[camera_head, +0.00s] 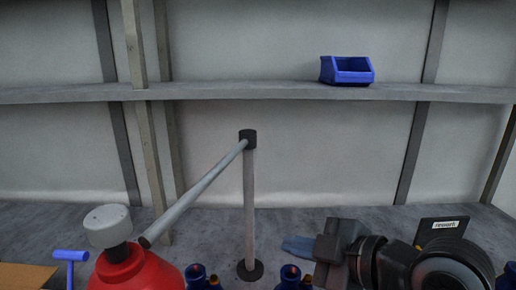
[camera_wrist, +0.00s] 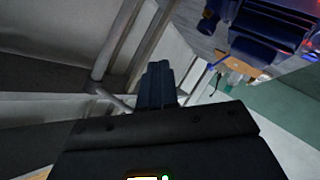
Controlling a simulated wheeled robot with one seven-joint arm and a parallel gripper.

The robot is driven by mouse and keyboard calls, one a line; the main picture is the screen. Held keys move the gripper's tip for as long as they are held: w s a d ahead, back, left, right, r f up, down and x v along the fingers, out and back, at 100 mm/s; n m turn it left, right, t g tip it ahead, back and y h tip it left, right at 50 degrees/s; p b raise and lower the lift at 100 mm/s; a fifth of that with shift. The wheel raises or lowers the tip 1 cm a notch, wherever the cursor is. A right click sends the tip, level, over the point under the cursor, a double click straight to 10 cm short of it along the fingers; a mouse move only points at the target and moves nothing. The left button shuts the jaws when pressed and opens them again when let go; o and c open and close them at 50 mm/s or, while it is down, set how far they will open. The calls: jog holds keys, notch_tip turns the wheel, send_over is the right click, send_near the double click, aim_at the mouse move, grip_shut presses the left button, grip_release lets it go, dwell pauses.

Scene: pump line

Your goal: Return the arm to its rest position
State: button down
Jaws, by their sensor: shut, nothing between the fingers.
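My gripper (camera_head: 287,244) is at the lower right of the head view, with its blue fingers pointing left. The fingers are together with nothing between them. They show right of the foot of an upright post and apart from it in the picture. In the wrist view my gripper (camera_wrist: 157,68) also shows shut and empty, its fingers dark blue and side by side. My arm runs off to the lower right of the head view. Its lower part is cut off by the frame.
A grey post (camera_head: 250,205) carries a slanting bar (camera_head: 195,194) beside a red body (camera_head: 138,273) with a grey knob (camera_head: 107,226). A blue T-handle (camera_head: 71,256) stands left. A blue bin (camera_head: 347,70) sits on the shelf (camera_head: 220,91). A dark sign (camera_head: 441,229) is behind my arm.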

jog(key=s+f+m+t+h, duration=0.1)
jog(key=s+m+t, duration=0.1)
jog(key=m, duration=0.3)
jog(key=s+f+m+t+h, duration=0.1)
jog(key=s+m+t+h, duration=0.1)
jog(key=m, duration=0.3)
jog(key=s+f+m+t+h, duration=0.1)
jog(key=s+m+t, duration=0.2)
jog(key=m, duration=0.1)
jog(key=shift+s+m, duration=0.4)
jog(key=s+d+f+m+h, duration=0.4)
jog(key=s+f, duration=0.3)
jog(key=s, duration=0.4)
jog(key=s+d, duration=0.3)
jog(key=s, duration=0.3)
jog(key=s+d+n+g+h, duration=0.1)
jog(key=s+d, duration=0.3)
jog(key=s, duration=0.3)
jog(key=s+d, duration=0.3)
jog(key=s, duration=0.3)
jog(key=shift+s+d+g, duration=0.25)
jog(key=shift+d+g, duration=0.05)
jog(key=shift+d, duration=0.05)
